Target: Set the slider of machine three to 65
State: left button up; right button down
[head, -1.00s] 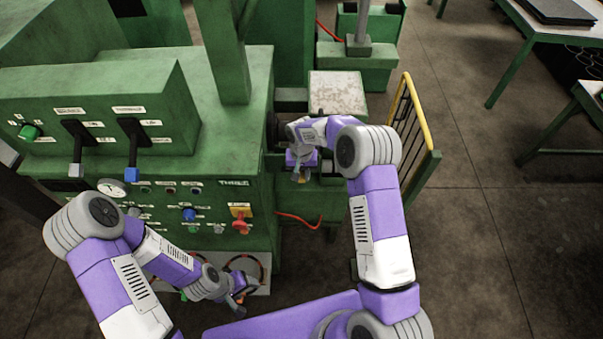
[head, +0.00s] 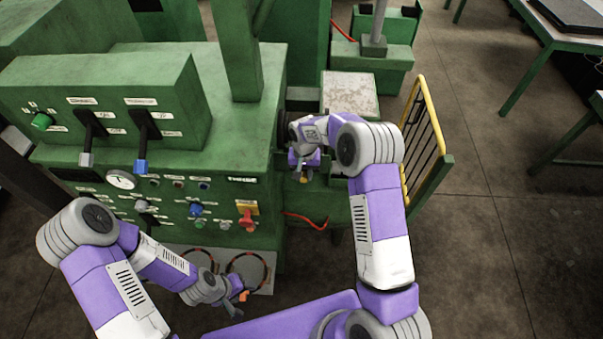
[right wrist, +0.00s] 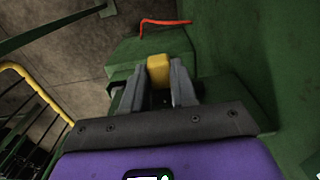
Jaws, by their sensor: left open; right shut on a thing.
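Machine three (head: 265,120) is the green cabinet with the label THREE on its front panel in the head view. My right gripper (head: 304,172) is at its right side, low beside the green ledge. In the right wrist view my right gripper (right wrist: 160,85) is shut on a yellow block (right wrist: 159,68), which looks like the slider's handle. The slider's scale and reading cannot be made out. My left gripper (head: 240,294) is open and empty, low in front of the machine's panel.
A yellow guard rail (head: 421,105) stands right of my right forearm. Open floor lies further right.

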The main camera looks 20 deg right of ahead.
jog(key=c, duration=0.9)
grip_release()
notch_tip(320, 180, up, 8)
jog(key=shift+f+b, duration=0.2)
jog(key=shift+b, duration=0.1)
